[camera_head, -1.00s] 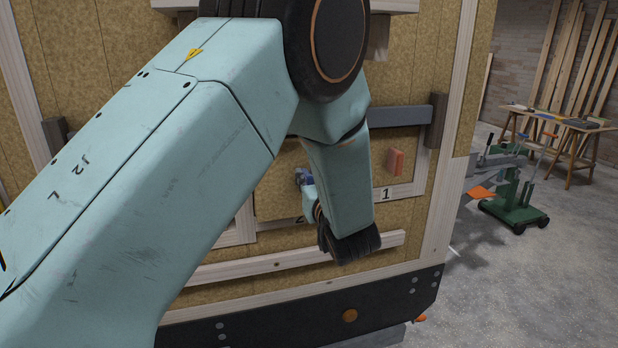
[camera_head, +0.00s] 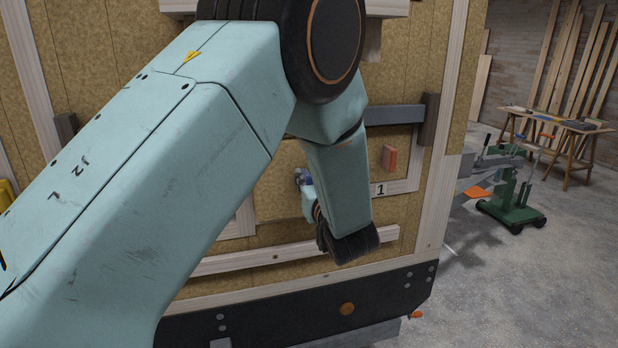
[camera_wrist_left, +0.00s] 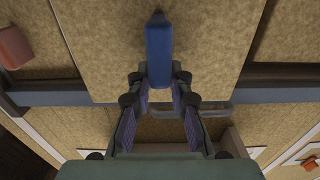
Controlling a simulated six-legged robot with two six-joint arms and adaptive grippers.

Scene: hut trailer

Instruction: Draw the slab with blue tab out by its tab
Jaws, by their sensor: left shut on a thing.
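The blue tab (camera_wrist_left: 158,50) stands out from a tan, fibrous slab (camera_wrist_left: 110,30) in the left wrist view. My left gripper (camera_wrist_left: 159,78) is shut on this tab, with one finger on each side. In the wrist view, the slab overlaps the grey rail and one slab edge runs just past the fingers. In the head view, my left gripper (camera_head: 310,195) is at the trailer wall, and a small bluish patch shows beside it. My forearm and wrist hide most of the slab there. My right gripper is not in view.
An orange tab (camera_head: 389,158) sits right of my gripper, above a label "1". A grey rail (camera_head: 395,115) crosses above it. A pale wooden ledge (camera_head: 230,263) runs below. A green wheeled stand (camera_head: 512,205) and a worktable (camera_head: 560,127) stand right, with open floor between.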

